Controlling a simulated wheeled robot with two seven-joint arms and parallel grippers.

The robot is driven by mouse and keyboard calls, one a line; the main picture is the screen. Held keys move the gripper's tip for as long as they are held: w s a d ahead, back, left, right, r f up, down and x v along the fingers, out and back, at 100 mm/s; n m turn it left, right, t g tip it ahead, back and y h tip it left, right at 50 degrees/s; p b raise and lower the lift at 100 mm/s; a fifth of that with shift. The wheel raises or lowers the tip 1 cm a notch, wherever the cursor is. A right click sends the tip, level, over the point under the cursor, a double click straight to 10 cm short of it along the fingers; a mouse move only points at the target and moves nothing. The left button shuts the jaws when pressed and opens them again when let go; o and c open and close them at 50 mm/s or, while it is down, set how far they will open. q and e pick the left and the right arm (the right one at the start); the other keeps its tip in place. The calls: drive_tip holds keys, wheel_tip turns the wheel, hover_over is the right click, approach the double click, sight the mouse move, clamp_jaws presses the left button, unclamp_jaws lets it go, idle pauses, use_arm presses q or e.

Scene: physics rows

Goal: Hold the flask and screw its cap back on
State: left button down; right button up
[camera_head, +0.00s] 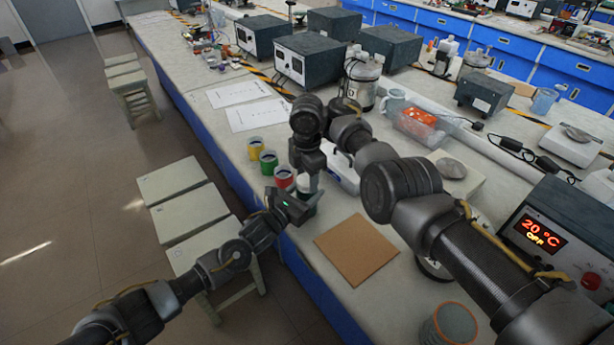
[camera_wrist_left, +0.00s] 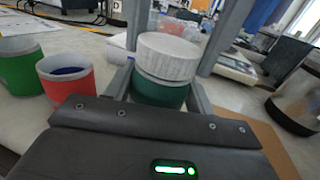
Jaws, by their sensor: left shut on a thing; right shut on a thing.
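The flask (camera_wrist_left: 160,93) has a dark green body and stands between the fingers of my left gripper (camera_wrist_left: 162,88), which is shut on it. Its wide white ribbed cap (camera_wrist_left: 168,55) sits over the flask's top, looking slightly tilted in the left wrist view. I cannot tell how far the threads are engaged. My right gripper (camera_head: 306,178) comes down from above, with its fingers on either side of the cap, shut on it. In the head view, my left gripper (camera_head: 306,200) reaches in from the left; the flask and cap are mostly hidden by both grippers.
Red (camera_head: 284,178), green (camera_head: 268,162) and yellow (camera_head: 255,148) cups stand in a row behind-left. A brown square mat (camera_head: 356,248) lies bare to the right. A white container (camera_head: 342,170) stands close behind the grippers. The bench's front edge (camera_head: 310,285) is near.

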drive_tip(key=m, duration=0.4)
drive_tip(key=o, duration=1.1)
drive_tip(key=shift+o, duration=0.2)
